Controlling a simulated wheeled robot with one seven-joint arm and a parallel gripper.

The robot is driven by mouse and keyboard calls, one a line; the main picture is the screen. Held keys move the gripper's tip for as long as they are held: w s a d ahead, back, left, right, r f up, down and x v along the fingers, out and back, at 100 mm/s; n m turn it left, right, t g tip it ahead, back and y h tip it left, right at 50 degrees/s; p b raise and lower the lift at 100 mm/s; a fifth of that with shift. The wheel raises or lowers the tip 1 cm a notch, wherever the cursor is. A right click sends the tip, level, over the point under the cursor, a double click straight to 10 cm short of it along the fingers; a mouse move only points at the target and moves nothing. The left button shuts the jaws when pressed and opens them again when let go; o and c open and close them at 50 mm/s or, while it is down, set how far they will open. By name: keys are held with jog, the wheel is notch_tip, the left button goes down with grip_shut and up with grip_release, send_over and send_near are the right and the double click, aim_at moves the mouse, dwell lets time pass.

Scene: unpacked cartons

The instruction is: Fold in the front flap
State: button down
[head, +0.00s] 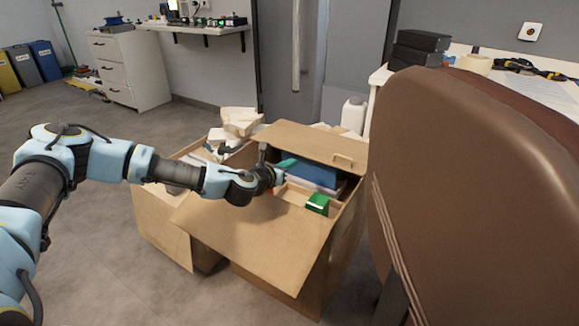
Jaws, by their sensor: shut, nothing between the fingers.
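An open cardboard carton (346,244) stands in the middle of the head view. Its front flap (262,236) is a wide brown panel folded outward, sloping down toward me. The back flap (310,144) stands out along the far edge and has a handle cut-out. My gripper (277,178) is shut and empty, over the left part of the carton opening, above and behind the front flap. My wrist covers the flap's upper left part. The fingertips are small and partly hidden, so I cannot tell whether they touch anything.
Inside the carton are a blue box (313,173) and a green-and-white item (317,203). A second open carton (160,209) stands left, with pale packing pieces (241,120) behind. A brown chair back (470,190) blocks the right.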

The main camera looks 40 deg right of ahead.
notch_tip(320, 180, up, 7)
jog(key=p, duration=0.4)
jog(key=shift+d, duration=0.35)
jog(key=shift+w, duration=0.1)
dwell(0.3)
